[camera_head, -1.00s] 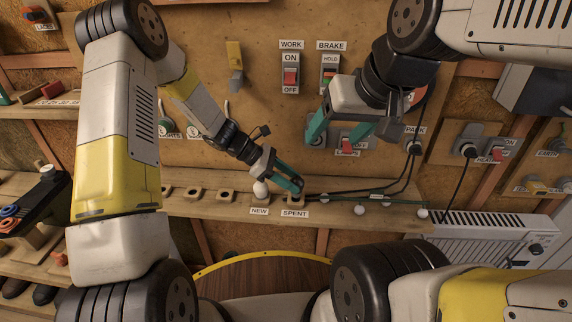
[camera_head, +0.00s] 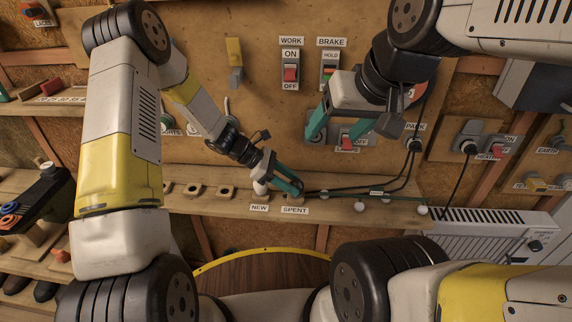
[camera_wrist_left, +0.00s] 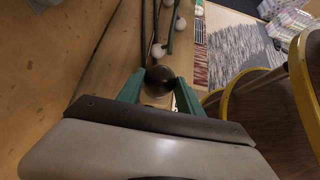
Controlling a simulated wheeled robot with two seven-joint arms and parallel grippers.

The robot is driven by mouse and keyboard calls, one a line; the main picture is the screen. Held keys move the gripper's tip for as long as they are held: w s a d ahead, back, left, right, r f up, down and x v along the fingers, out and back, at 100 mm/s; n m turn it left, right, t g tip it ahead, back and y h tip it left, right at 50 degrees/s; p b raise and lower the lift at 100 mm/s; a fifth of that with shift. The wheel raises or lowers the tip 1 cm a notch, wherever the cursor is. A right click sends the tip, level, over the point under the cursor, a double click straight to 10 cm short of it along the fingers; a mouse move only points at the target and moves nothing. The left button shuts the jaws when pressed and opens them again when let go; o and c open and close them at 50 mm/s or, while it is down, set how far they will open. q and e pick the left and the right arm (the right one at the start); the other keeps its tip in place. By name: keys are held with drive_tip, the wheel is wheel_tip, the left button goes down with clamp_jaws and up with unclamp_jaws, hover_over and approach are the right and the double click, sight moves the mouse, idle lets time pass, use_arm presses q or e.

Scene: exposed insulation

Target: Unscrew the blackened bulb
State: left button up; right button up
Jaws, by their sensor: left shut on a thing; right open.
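My left gripper (camera_head: 291,187) is low over the shelf, just above the SPENT label (camera_head: 295,210). In the left wrist view it is shut on a dark, blackened round bulb (camera_wrist_left: 158,82), held between the green fingertips. A white bulb (camera_head: 260,187) stands above the NEW label (camera_head: 259,208), just left of the left gripper. My right gripper (camera_head: 350,127) is open and empty, higher and to the right, in front of the switch panel.
The wooden shelf (camera_head: 405,214) carries several small wooden blocks to the left, and cords with pale bulbs (camera_head: 360,207) to the right. WORK (camera_head: 291,73) and BRAKE (camera_head: 329,74) switches are on the wall above. A radiator (camera_head: 480,235) stands at lower right.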

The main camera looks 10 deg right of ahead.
use_arm(q)
drive_tip(key=shift+f, duration=0.1)
drive_tip(key=o, duration=0.8)
drive_tip(key=shift+a, duration=0.1)
drive_tip(key=v, duration=0.7)
drive_tip(key=shift+a+r, duration=0.2)
drive_tip(key=shift+r, duration=0.05)
drive_tip(key=s+a+r+m+t+y, duration=0.2)
drive_tip(key=s+a+r+m, duration=0.3)
drive_tip(key=s+r, duration=0.2)
drive_tip(key=s+a+r+m+t+y, duration=0.3)
drive_tip(key=s+a+r+m, duration=0.3)
drive_tip(key=r, duration=0.4)
drive_tip(key=s+a+r+m+t+y, duration=0.3)
drive_tip(key=s+a+r+m, duration=0.2)
drive_tip(key=s+a+r, duration=0.1)
drive_tip(key=shift+v, duration=1.5)
